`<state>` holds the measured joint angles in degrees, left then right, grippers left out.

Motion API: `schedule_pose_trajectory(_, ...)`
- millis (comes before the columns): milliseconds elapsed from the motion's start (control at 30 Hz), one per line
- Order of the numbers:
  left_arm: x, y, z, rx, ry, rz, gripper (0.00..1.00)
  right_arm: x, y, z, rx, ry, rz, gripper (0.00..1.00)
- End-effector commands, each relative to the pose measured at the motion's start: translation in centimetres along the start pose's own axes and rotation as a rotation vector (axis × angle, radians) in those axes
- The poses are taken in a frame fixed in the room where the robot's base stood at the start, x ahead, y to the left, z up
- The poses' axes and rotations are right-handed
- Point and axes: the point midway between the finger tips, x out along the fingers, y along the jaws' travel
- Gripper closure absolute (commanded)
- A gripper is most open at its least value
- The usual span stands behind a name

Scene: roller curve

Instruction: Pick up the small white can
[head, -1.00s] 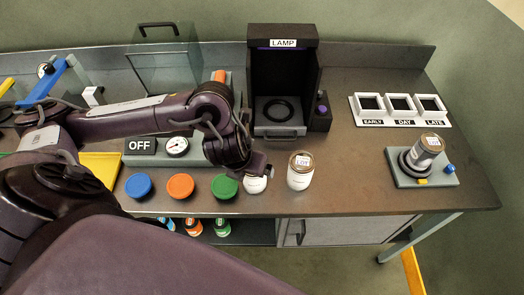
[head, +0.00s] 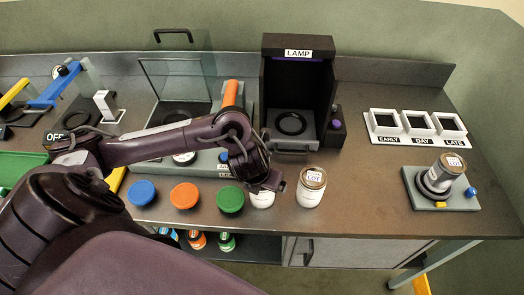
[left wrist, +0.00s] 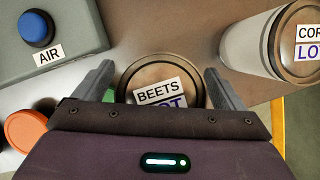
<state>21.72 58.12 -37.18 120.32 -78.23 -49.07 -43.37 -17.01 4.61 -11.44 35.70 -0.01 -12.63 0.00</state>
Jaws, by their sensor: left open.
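A small white can (head: 263,201) stands near the front edge of the bench, partly hidden by my left gripper (head: 268,184). In the left wrist view a can lid (left wrist: 160,84) labelled BEETS LOT lies between the two fingers of my left gripper (left wrist: 165,85). The gripper is open, with a finger on either side of the lid. I cannot tell whether the fingers touch it. A taller white can (head: 310,188) with a brown lid stands just right of it; its lid label in the left wrist view (left wrist: 298,40) is cut off. My right gripper is out of view.
Blue (head: 142,191), orange (head: 185,195) and green (head: 230,198) round caps line up left of the small can. The black LAMP box (head: 297,60) stands behind. A third can (head: 447,168) lies tilted on a grey stand (head: 412,190) at right. Bench between is clear.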

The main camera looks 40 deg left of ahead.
Motion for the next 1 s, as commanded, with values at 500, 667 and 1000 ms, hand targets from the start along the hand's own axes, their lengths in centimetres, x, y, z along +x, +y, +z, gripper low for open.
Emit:
schedule_pose_trajectory(500,-0.1,0.0,0.1,-0.001,-0.002,0.000,0.70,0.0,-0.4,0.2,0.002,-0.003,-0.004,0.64)
schedule_pose_trajectory(667,-0.1,0.0,0.1,-0.001,-0.002,0.000,0.70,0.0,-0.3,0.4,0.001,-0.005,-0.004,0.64)
schedule_pose_trajectory(1000,-2.3,-0.1,1.1,0.000,-0.006,-0.003,0.70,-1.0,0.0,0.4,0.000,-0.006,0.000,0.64)
